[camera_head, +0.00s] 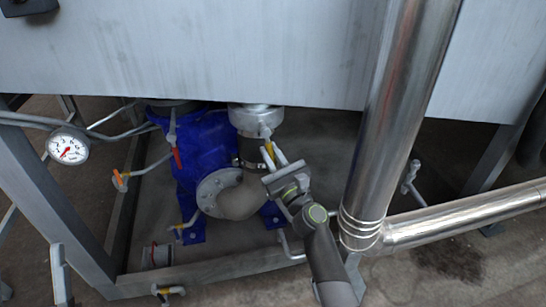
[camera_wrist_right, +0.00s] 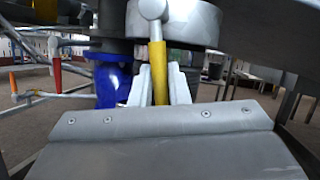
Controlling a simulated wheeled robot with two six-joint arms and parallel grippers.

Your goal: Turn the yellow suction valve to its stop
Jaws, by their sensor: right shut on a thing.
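The yellow suction valve handle (camera_head: 269,154) hangs from a grey stem below a round metal flange (camera_head: 256,119), beside the blue pump (camera_head: 205,150). In the right wrist view the yellow handle (camera_wrist_right: 158,72) points down between two pale fingers. My right gripper (camera_head: 275,161) is shut on the handle, reaching up from the lower right. It also shows in the right wrist view (camera_wrist_right: 160,85); the handle's lower end is hidden behind the gripper body. My left gripper is not in view.
A thick steel pipe (camera_head: 399,110) stands close to the right of my arm. A grey tank panel (camera_head: 200,50) hangs above. A frame beam (camera_head: 210,270) crosses below.

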